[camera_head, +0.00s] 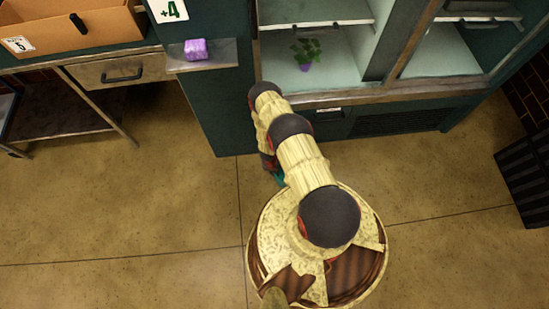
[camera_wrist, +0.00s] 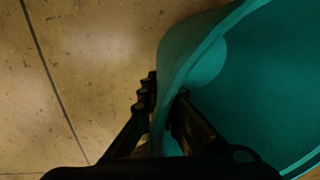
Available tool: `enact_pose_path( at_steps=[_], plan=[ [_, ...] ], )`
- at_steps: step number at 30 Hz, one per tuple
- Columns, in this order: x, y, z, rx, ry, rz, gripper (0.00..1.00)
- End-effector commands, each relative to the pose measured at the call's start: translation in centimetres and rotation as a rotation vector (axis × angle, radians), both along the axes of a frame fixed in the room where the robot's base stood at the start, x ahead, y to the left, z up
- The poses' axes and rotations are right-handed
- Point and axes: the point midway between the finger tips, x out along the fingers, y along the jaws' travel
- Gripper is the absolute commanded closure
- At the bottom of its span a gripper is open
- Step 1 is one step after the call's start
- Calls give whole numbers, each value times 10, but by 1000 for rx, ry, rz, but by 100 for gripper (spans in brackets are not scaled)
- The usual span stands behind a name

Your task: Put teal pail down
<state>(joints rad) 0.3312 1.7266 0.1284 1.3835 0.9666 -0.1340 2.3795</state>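The teal pail (camera_wrist: 270,75) fills the right of the wrist view, open mouth toward the camera. My gripper (camera_wrist: 164,97) is shut on its rim wall, with one finger outside the wall and one inside. The pail looks empty where I can see into it. In the head view only a small teal sliver of the pail (camera_head: 280,178) shows past my arm, which hides the rest and most of the gripper. Bare floor shows beside the pail in the wrist view. I cannot tell whether the pail touches the floor.
A cooler cabinet (camera_head: 340,97) stands ahead, with a small plant in a purple pot (camera_head: 305,57) inside. A purple block (camera_head: 197,49) lies on a small shelf at left. A workbench with a drawer (camera_head: 120,70) bears an orange-brown box (camera_head: 75,30). A dark slatted bin (camera_head: 525,175) stands right. Floor (camera_head: 130,210) is clear.

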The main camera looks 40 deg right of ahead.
Motion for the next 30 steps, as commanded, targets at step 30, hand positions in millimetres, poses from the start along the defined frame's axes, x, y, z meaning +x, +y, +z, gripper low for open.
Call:
enact_pose_path(
  at_steps=[30],
  plan=[
    [-2,1,-23,2,3,0,77]
  ],
)
